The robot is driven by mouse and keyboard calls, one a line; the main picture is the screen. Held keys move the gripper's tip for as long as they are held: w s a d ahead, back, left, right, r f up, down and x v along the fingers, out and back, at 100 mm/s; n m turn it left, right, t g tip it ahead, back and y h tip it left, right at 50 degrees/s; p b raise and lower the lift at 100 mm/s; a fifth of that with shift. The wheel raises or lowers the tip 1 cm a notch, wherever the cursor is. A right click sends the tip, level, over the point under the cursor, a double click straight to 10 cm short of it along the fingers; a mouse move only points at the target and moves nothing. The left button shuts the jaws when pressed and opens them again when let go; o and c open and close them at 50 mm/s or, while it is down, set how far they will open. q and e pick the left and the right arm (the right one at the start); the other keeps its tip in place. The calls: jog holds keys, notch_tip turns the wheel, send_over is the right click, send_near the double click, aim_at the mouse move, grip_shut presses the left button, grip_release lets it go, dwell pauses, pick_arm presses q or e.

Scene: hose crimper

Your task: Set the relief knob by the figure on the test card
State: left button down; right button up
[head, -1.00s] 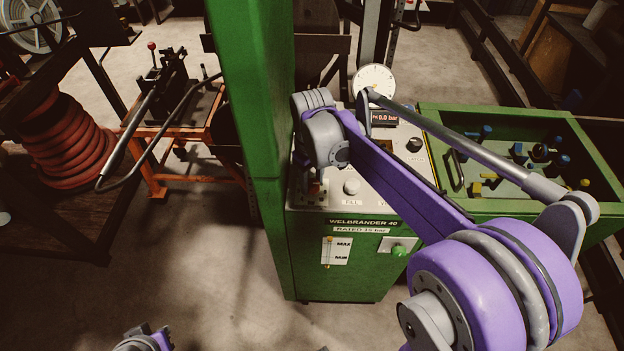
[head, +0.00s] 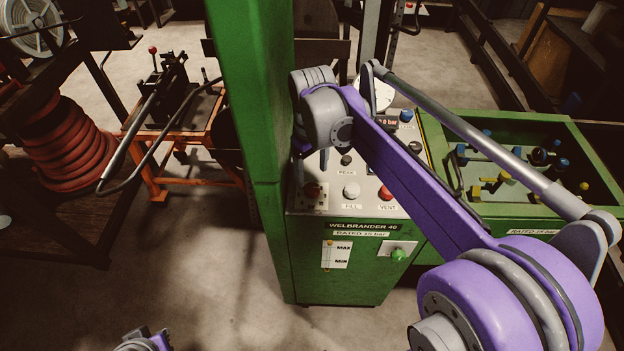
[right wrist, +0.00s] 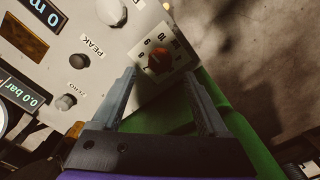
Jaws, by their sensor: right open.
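I cannot make out a test card. Part of my left arm's end shows at the bottom edge.
The panel (head: 330,203) carries a white FILL button (head: 351,191), a red VENT button (head: 386,193) and a dark PEAK knob (head: 346,160). A green post (head: 250,120) stands close left of my right wrist. A green tray (head: 590,195) of fittings is at the right.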

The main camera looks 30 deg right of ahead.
aim_at(312, 188)
notch_tip(312, 188, up, 5)
jog(key=shift+r, duration=0.1)
dwell(0.6)
